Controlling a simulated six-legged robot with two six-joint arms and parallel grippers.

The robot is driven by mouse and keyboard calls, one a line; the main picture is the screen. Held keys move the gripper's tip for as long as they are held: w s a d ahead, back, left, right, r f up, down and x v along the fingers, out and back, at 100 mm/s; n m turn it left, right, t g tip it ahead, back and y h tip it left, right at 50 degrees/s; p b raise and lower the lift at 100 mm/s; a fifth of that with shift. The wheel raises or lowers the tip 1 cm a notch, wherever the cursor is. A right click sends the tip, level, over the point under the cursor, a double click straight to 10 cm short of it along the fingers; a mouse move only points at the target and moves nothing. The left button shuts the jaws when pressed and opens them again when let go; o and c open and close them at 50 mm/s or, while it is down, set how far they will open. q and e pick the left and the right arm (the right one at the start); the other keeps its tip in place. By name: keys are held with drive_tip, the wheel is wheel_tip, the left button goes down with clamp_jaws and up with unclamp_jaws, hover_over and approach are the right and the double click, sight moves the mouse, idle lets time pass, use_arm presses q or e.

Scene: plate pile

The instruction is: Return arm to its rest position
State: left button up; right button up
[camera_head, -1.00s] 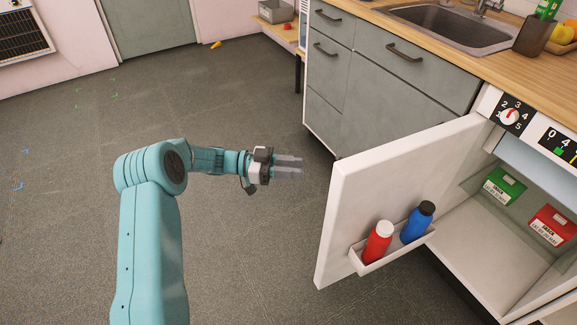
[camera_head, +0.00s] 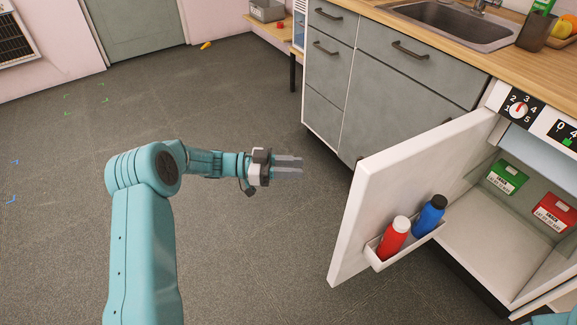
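My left arm comes up from the bottom and bends to the right. My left gripper (camera_head: 288,164) points right, in the air over the grey floor (camera_head: 225,255). Its two grey fingers lie close together with nothing visible between them, and it touches nothing. To its right is an open white door (camera_head: 400,185), with a gap between. Only a small teal piece of my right arm shows at the bottom right edge, and its gripper is out of view.
The door rack holds a red bottle (camera_head: 394,240) and a blue bottle (camera_head: 430,216). A green box (camera_head: 507,178) and a red box (camera_head: 555,212) stand inside the open white compartment. Grey drawers (camera_head: 400,75) and a sink (camera_head: 450,25) are behind.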

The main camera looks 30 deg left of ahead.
idle(0.6)
use_arm(q)
drive_tip(key=w+d+f+n+t+y, duration=0.3)
drive_tip(key=d+f+n+t+y, duration=0.25)
drive_tip(key=n, duration=0.25)
drive_tip(key=s+d+f+n+g+y, duration=0.35)
drive_tip(key=s+f+n, duration=0.2)
drive_tip(key=f, duration=0.55)
drive_tip(key=s+d+f+n+g+y, duration=0.15)
drive_tip(key=s+f+g, duration=0.3)
drive_tip(key=s, duration=0.85)
drive_tip(key=s+d+f+g+y, duration=0.25)
drive_tip(key=s+f+g, duration=0.2)
drive_tip(key=s, duration=0.85)
wheel_tip(320, 180, up, 23)
drive_tip(key=p, duration=2.2)
drive_tip(key=shift+h, duration=0.3)
drive_tip(key=shift+s+f, duration=0.15)
drive_tip(key=shift+f, duration=0.05)
